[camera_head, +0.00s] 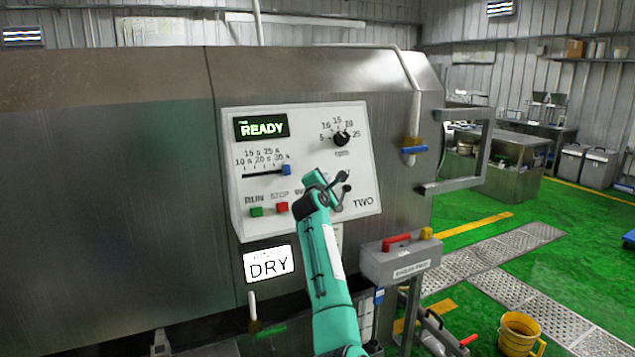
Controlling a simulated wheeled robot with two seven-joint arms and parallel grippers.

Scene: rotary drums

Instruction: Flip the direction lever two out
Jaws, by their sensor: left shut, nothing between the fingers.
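The control panel (310,130) is a pale box on a steel drum housing, with "TWO" printed at its lower right. My left arm reaches up from the bottom, and my left gripper (342,186) is in front of the panel's lower right, just left of the "TWO" label. The gripper is shut with nothing held. The direction lever is not clearly seen; the gripper and arm cover that part of the panel. I cannot tell whether the gripper touches the panel. My right gripper is not in view.
The panel has a READY display (262,127), a black dial (342,139), a blue slider (287,169), a green button (256,211) and a red button (282,206). A grey box (400,262) with a red handle stands at lower right. A yellow bucket (520,335) is on the green floor.

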